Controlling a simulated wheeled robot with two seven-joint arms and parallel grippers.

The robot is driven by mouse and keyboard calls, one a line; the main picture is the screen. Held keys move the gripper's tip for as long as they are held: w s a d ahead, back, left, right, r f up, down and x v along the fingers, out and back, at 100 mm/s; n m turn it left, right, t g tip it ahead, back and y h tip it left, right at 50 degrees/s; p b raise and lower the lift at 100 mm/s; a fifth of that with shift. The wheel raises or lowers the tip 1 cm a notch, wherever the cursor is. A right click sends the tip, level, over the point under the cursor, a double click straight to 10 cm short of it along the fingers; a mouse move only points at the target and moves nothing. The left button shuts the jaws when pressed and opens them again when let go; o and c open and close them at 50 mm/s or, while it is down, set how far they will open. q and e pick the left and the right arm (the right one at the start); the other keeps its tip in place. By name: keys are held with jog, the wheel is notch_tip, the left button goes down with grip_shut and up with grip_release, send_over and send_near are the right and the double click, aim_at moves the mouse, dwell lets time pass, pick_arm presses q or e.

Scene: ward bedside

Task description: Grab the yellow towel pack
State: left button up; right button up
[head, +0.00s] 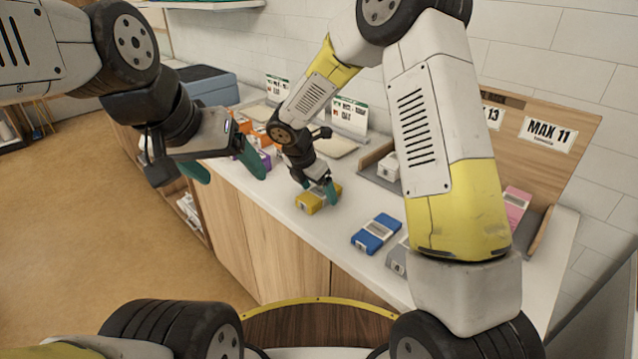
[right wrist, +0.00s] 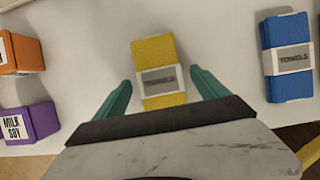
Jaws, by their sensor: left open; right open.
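The yellow towel pack (head: 313,200) lies on the white counter (head: 338,228) near its front edge. It also shows in the right wrist view (right wrist: 152,54), with a pale label around its middle. My right gripper (head: 321,192) is open over the pack. In the right wrist view the green fingers of the right gripper (right wrist: 158,95) stand on either side of the pack's near end, with visible gaps on both sides.
A blue towel pack (head: 376,233) lies right of the yellow one, with a grey pack (head: 398,257) beyond it. Purple (right wrist: 28,122) and orange (right wrist: 18,53) packs lie left. A wooden tray (head: 372,160) stands behind. Counter between yellow and blue packs is clear.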

jog(key=shift+c, duration=0.4)
jog(key=c, duration=1.4)
